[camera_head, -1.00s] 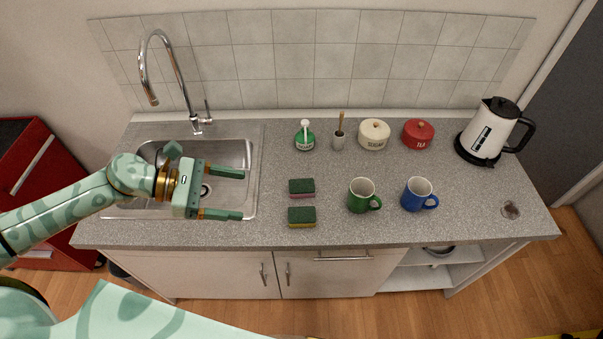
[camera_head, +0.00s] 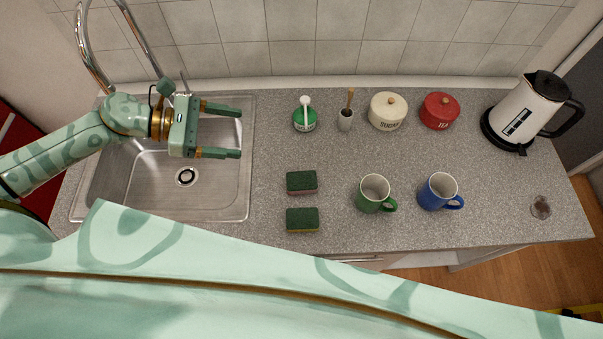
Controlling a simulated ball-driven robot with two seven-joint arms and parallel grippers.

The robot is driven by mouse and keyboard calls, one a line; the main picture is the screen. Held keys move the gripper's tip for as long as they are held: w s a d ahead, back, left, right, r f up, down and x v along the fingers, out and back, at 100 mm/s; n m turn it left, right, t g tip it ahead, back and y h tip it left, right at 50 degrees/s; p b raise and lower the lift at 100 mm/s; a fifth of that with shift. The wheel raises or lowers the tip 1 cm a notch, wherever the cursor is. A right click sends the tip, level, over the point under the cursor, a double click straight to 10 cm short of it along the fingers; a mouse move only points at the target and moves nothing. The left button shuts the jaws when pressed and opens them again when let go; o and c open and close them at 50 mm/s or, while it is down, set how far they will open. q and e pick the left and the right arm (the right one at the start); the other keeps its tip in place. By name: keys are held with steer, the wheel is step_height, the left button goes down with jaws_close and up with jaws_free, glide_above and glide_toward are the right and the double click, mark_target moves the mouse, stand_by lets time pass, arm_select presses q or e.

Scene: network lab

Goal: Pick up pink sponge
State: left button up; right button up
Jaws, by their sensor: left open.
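The pink sponge (camera_head: 301,183) lies on the grey counter, its dark green scouring side up and a thin pink edge showing along its front. A second sponge (camera_head: 302,220) with a yellow edge lies just in front of it, a small gap apart. My left gripper (camera_head: 240,132) is open and empty. It is over the back right part of the sink, to the left of and farther back than the pink sponge, with its fingers pointing right. My right gripper is not in view.
The sink (camera_head: 215,190) with its tall tap (camera_head: 85,45) is at left. A green mug (camera_head: 373,195) and a blue mug (camera_head: 439,192) stand right of the sponges. A green soap bottle (camera_head: 305,116), brush holder (camera_head: 345,120), sugar jar (camera_head: 388,113), tea jar (camera_head: 439,112) and kettle (camera_head: 524,112) line the back.

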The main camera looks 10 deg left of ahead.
arm_select(q)
steer(key=b, duration=1.7)
glide_toward(294, 181)
steer(key=x, duration=0.6)
steer(key=shift+w+d+r+p, duration=0.2)
steer(key=shift+w+d+p, duration=0.05)
steer(key=shift+d+p, duration=0.15)
steer(key=x, duration=0.5)
steer(key=shift+d+f, duration=0.2)
steer(key=shift+f, duration=0.25)
steer(key=c, duration=1)
